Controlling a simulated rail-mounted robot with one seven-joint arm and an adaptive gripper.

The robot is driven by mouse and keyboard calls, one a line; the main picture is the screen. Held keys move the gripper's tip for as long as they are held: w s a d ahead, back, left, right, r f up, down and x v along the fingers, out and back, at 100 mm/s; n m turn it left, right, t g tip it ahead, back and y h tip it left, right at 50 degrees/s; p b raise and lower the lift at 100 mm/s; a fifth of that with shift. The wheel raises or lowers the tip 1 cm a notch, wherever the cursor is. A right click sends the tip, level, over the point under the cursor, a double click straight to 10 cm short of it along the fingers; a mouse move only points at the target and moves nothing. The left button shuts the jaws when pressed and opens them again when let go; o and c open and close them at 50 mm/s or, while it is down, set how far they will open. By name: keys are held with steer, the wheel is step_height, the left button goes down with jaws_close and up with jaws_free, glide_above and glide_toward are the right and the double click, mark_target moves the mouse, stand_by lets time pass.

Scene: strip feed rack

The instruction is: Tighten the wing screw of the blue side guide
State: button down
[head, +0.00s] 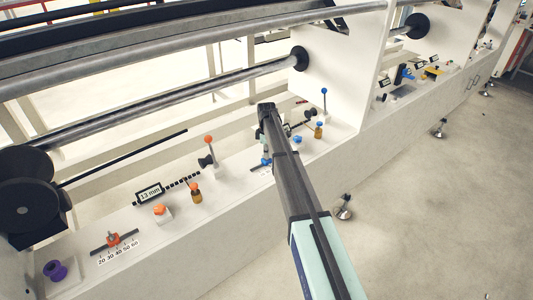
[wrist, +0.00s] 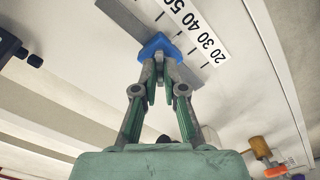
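The blue side guide (wrist: 158,45) sits on a grey slotted bar beside a printed number scale (wrist: 200,30) in the wrist view. In the head view a small blue part of it (head: 258,163) shows left of my arm; the rest is hidden behind the arm. My gripper (wrist: 160,64) reaches to the guide, with its two fingertips close together right at the blue piece. A small grey piece, seemingly the wing screw, shows between the tips; most of it is hidden by the fingers. The gripper looks shut on it.
An orange side guide (head: 112,239) with its own scale stands at the left. Orange-tipped lever (head: 209,140), blue-tipped lever (head: 324,91) and several knobs stand along the ledge. Metal rollers (head: 170,98) run above. The floor at the right is open.

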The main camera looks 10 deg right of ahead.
steer(key=shift+m, duration=0.3)
steer(key=m, duration=0.4)
steer(key=shift+b, duration=0.35)
steer(key=shift+m, duration=2.4)
steer(key=c, duration=1.3)
jaws_free()
